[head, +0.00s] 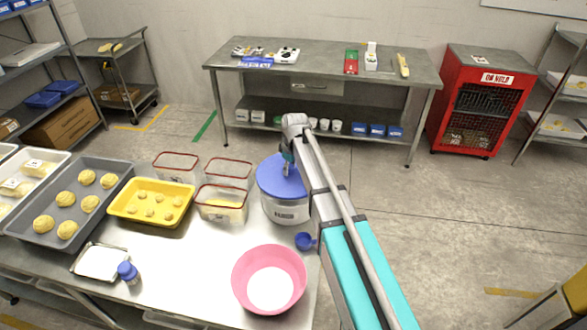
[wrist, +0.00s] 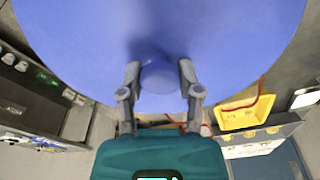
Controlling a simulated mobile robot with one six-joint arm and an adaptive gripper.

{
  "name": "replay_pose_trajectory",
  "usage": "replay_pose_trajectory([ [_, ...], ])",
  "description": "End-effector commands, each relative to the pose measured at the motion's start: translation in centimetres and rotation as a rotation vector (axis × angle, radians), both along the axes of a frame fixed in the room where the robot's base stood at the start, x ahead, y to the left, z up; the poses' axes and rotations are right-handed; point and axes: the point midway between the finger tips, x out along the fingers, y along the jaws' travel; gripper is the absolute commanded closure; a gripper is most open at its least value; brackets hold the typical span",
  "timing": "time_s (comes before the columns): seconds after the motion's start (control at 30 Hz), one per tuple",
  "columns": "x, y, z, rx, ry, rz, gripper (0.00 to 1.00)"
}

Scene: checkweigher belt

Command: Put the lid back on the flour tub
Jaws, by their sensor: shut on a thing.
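The round blue lid (head: 270,178) is over the top of the white flour tub (head: 286,212) on the near table's right side. My gripper (head: 287,164) comes down on the lid's middle. In the wrist view, its two fingers (wrist: 160,80) are shut on the lid's round blue knob (wrist: 159,76), and the lid fills the upper part of that view. The lid's edge seems to reach a little past the tub on the left in the head view. The tub's opening is hidden, so I cannot tell whether the lid rests on the rim or hangs just above it.
Clear red-rimmed containers (head: 222,205) and a yellow tray (head: 152,203) stand left of the tub. A pink bowl (head: 269,280) and a blue scoop (head: 305,241) are in front. A blue-capped jar (head: 128,272) stands near the front left. Bare tabletop (head: 190,275) lies between.

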Motion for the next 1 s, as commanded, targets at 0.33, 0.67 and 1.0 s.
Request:
replay_pose_trajectory([
  [0.33, 0.0, 0.1, -2.8, 0.0, 0.0, 0.001, 1.0],
  [0.67, 0.0, 0.1, -4.0, 0.0, 0.0, 0.001, 1.0],
  [1.0, 0.0, 0.1, -4.0, 0.0, 0.0, 0.002, 1.0],
])
